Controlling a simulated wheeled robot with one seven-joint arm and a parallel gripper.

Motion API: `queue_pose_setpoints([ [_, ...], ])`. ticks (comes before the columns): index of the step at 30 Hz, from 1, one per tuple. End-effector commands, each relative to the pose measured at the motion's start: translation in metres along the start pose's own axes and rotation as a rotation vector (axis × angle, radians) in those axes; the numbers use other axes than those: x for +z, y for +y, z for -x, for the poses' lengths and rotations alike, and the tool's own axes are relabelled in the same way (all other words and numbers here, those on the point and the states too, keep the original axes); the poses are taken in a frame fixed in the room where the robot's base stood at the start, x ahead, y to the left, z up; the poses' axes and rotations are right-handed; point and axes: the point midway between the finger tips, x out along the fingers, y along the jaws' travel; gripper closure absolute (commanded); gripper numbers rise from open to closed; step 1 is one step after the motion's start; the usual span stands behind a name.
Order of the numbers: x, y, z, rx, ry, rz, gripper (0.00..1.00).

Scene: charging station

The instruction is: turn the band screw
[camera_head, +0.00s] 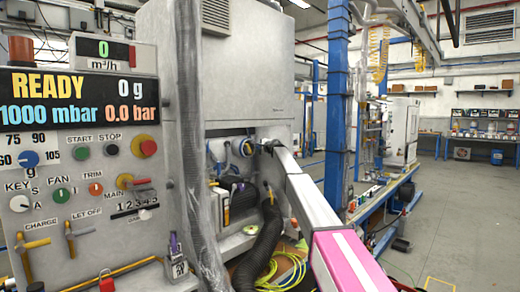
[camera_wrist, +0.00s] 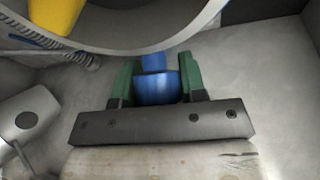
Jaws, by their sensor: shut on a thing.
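The band screw (camera_wrist: 156,90) is a blue knob with a narrower blue stem, in the middle of the wrist view. My gripper (camera_wrist: 157,78) is shut on it, with one green finger on each side. The stem reaches up to a curved grey band (camera_wrist: 130,47) that arcs across the top of the wrist view. In the head view my arm reaches from the lower right to the front of the grey machine (camera_head: 246,90). My gripper's fingers are too small there to make out, close to a round fitting with blue on it (camera_head: 246,148).
A control panel (camera_head: 85,190) with knobs, levers and a lit display stands at the left. A clear wrapped vertical hose (camera_head: 189,130) stands in front of the machine. A black corrugated hose (camera_head: 262,245) and yellow-green cable (camera_head: 285,270) lie below my arm. Open floor (camera_head: 445,220) is at the right.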

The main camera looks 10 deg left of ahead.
Motion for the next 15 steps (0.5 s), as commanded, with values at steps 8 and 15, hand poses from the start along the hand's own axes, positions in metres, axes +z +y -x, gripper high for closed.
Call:
queue_pose_setpoints([
  [8, -0.0002, 0.0023, -0.0001, 0.136, -0.001, -0.133, 0.85],
  [15, 0.0002, 0.0052, 0.0001, 0.225, -0.001, -0.225, 0.85],
])
